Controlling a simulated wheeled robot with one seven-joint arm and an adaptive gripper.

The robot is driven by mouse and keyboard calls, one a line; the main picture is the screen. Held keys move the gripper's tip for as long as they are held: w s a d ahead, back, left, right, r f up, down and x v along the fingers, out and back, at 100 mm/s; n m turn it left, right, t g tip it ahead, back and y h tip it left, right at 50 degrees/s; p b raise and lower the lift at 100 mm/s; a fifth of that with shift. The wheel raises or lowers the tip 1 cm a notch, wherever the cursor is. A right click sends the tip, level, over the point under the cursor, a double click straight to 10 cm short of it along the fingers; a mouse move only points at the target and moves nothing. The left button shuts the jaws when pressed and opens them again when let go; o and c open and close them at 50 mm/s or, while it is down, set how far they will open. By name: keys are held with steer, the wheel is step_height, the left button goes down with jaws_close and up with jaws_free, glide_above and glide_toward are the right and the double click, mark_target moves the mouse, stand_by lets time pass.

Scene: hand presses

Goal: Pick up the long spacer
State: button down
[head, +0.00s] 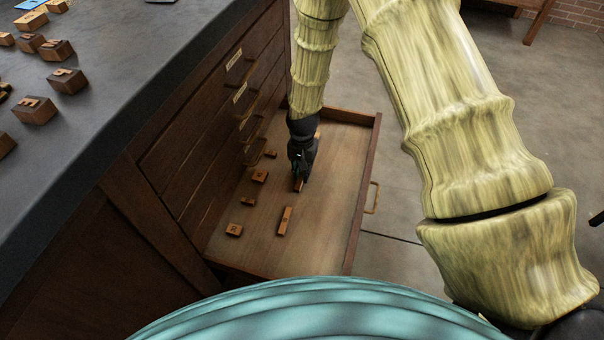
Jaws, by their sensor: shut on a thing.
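My gripper (301,168) reaches down into the open drawer and is shut on a narrow wooden piece, which looks like the long spacer (298,185). Its near end shows below the fingers. A bit of orange wood also shows beyond the gripper, and I cannot tell if it is the same piece. The rest is hidden by the gripper. I cannot tell whether the held piece touches the drawer floor. Another oblong wooden piece (285,221) lies apart, nearer to me on the drawer floor.
The open drawer (335,215) holds several small wooden blocks, such as one block (234,230) at the near left. Its walls surround the gripper. The dark cabinet worktop (110,60) at left carries several wooden type blocks (68,80). The drawer's right half is mostly bare.

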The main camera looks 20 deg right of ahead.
step_height(320, 180, up, 4)
steer(key=shift+r+p, duration=0.1)
steer(key=shift+p, duration=0.75)
steer(key=s+p, duration=0.1)
steer(key=s, duration=0.9)
steer(key=s+a+p, duration=0.1)
steer(key=s, duration=0.4)
steer(key=shift+s+a+r+p, duration=0.1)
steer(key=shift+s+r+p, duration=0.25)
steer(key=shift+s+r, duration=0.05)
steer(key=w+r+n, duration=0.3)
steer(key=w+r, duration=0.3)
steer(key=r, duration=0.5)
steer(key=w+r+n, duration=0.4)
steer(key=w+r, duration=0.2)
steer(key=r, duration=0.4)
steer(key=s+r+p, duration=0.3)
steer(key=r+p, duration=0.6)
steer(key=p, duration=1.4)
steer(key=shift+s+a+p, duration=0.2)
steer(key=shift+a+p, duration=0.1)
steer(key=shift+p, duration=0.05)
steer(key=shift+r, duration=0.1)
